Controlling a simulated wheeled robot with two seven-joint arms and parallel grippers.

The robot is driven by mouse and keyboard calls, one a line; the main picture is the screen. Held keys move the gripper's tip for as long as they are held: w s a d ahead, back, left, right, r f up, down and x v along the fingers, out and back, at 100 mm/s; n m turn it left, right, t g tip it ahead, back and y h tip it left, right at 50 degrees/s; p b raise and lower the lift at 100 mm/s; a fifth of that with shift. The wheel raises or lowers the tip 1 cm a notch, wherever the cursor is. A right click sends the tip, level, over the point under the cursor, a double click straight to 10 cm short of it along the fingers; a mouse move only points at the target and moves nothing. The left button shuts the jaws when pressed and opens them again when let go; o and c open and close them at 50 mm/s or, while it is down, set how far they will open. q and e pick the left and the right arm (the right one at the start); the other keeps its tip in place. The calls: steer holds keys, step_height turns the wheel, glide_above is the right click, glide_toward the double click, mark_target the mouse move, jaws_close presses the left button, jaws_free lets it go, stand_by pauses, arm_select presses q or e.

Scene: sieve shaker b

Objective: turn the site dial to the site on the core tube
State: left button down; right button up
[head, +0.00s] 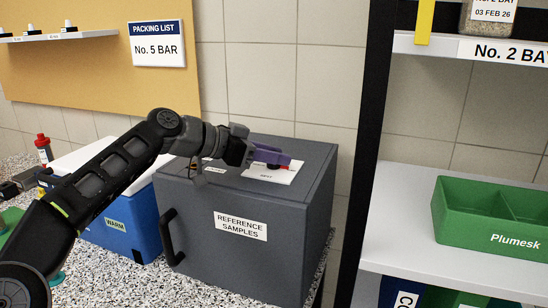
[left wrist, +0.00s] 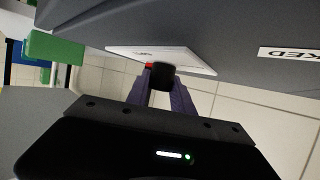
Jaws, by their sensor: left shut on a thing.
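The site dial is a black knob (left wrist: 162,77) with a red pointer (head: 283,166) on a white plate (head: 268,177) on top of the grey cabinet. My left gripper (head: 268,158) has purple fingers and is shut on the knob from above. In the left wrist view the fingers (left wrist: 165,90) close around the knob, with a bit of red beside it. The plate's printing is mostly hidden; the word at its front edge is too small to read surely. A clear container (head: 487,16) of sandy material, possibly the core tube, carries a partly cut label dated 03 FEB 26.
The grey cabinet (head: 227,262) is labelled REFERENCE SAMPLES. A blue cool box (head: 122,232) stands at its left. A PACKING LIST sign (head: 157,43) reads No. 5 BAR. A shelf at right holds a green bin (head: 480,222). The cabinet's right-hand top is clear.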

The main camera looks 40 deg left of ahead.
stand_by(0.4)
arm_select(q)
steer(key=c, duration=1.1)
jaws_free()
steer(key=shift+s+a, duration=0.1)
steer(key=b+v, duration=0.1)
steer(key=v, duration=0.6)
steer(key=shift+s+a+r, duration=0.2)
steer(key=shift+r, duration=0.05)
